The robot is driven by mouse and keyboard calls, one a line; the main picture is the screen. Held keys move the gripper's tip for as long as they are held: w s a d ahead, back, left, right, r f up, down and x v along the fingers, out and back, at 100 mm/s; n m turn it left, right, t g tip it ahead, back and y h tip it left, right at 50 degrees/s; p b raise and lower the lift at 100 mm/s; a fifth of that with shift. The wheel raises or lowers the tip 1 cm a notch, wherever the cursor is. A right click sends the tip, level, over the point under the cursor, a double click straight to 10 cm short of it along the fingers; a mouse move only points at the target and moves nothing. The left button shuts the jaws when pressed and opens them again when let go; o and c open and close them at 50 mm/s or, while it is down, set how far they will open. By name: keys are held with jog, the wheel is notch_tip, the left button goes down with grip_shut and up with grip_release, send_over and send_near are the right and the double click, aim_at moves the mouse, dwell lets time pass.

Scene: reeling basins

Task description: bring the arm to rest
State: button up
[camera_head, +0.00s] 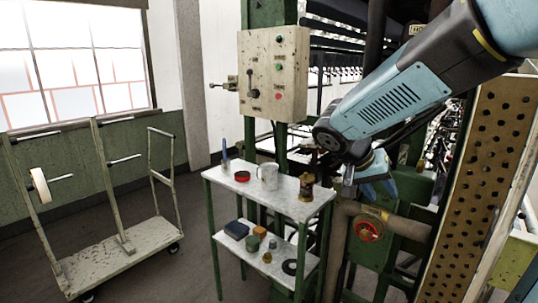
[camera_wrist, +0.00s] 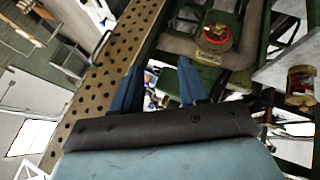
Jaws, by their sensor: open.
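My arm comes in from the upper right in the head view, blue and black, and bends down at the wrist. My gripper (camera_head: 373,190) hangs to the right of the small table, in front of the green machine frame. In the wrist view my gripper (camera_wrist: 158,75) shows two blue fingers spread apart with nothing between them. It is open and empty. The gripper is near the perforated panel and a brown pipe, and I cannot tell the exact gap to them.
A two-shelf table (camera_head: 212,175) holds a mug (camera_head: 268,176), a brass-coloured tin (camera_head: 306,187) and a red-rimmed dish (camera_head: 242,176). A pipe with a red valve wheel (camera_head: 368,231) stands below the gripper. A perforated panel (camera_head: 478,170) rises right. A cart (camera_head: 125,250) stands left on open floor.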

jog(key=s+a+r+n+t+y, duration=0.1)
jog(key=s+r+n+y, duration=0.1)
jog(key=s, duration=0.5)
jog(key=s+a+r+n+t+y, duration=0.1)
jog(key=s+r+n+t+y, duration=0.1)
jog(key=s+y, duration=0.3)
jog(key=shift+s+a+n, duration=0.2)
jog(key=shift+s+n, duration=0.5)
jog(key=shift+s, duration=0.3)
